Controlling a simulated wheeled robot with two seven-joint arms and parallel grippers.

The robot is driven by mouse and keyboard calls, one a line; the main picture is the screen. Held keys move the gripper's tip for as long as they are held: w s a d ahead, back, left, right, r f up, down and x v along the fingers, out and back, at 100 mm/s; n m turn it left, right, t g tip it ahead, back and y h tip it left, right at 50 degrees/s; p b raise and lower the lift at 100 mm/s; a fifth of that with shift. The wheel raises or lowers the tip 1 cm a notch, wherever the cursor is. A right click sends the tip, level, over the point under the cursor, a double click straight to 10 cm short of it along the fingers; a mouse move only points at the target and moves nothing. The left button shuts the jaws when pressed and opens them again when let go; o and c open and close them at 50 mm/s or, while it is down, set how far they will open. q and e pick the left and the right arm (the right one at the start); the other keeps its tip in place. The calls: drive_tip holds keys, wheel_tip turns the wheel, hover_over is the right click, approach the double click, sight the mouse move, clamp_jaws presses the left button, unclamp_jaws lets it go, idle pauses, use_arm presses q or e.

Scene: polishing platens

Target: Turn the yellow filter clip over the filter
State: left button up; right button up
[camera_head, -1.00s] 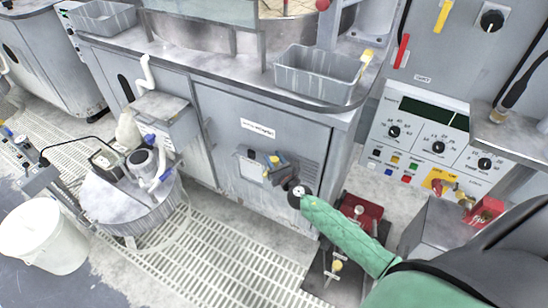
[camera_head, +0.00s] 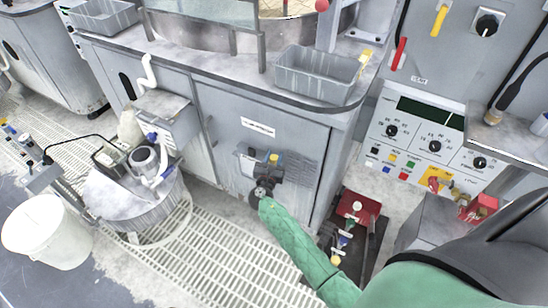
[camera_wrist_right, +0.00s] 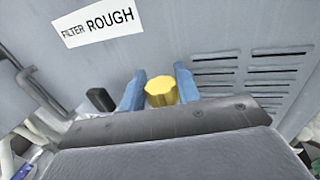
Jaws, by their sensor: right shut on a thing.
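The yellow filter clip (camera_head: 274,157) is on the front of the grey cabinet, small in the head view. In the right wrist view the yellow clip (camera_wrist_right: 161,92) sits between the two blue fingers of my right gripper (camera_wrist_right: 159,88). My right gripper (camera_head: 272,166) is shut on it, reaching in from below. The wrist housing hides the lower part of the clip. A white "FILTER ROUGH" label (camera_wrist_right: 97,24) is on the panel above it. The filter itself cannot be made out clearly. My left gripper is not in view.
A vent grille (camera_wrist_right: 252,78) is right of the clip, and a small black part (camera_wrist_right: 100,99) is left of it. A grey bin (camera_head: 318,75) stands on the counter above. A red device (camera_head: 356,208) stands right of my forearm. A control panel (camera_head: 425,140) is farther right.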

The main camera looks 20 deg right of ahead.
drive_tip(key=m+g+h+b, duration=0.1)
drive_tip(key=m+g+h, duration=0.4)
drive_tip(key=g, duration=0.1)
use_arm(q)
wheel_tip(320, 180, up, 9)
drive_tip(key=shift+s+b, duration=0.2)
drive_tip(key=shift+b, duration=0.25)
use_arm(e)
drive_tip(key=shift+m+g+h, duration=0.6)
drive_tip(key=shift+m+g, duration=0.3)
drive_tip(key=shift+g, duration=0.4)
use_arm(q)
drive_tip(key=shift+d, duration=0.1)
use_arm(e)
drive_tip(key=o, duration=0.9)
drive_tip(key=shift+o, duration=0.3)
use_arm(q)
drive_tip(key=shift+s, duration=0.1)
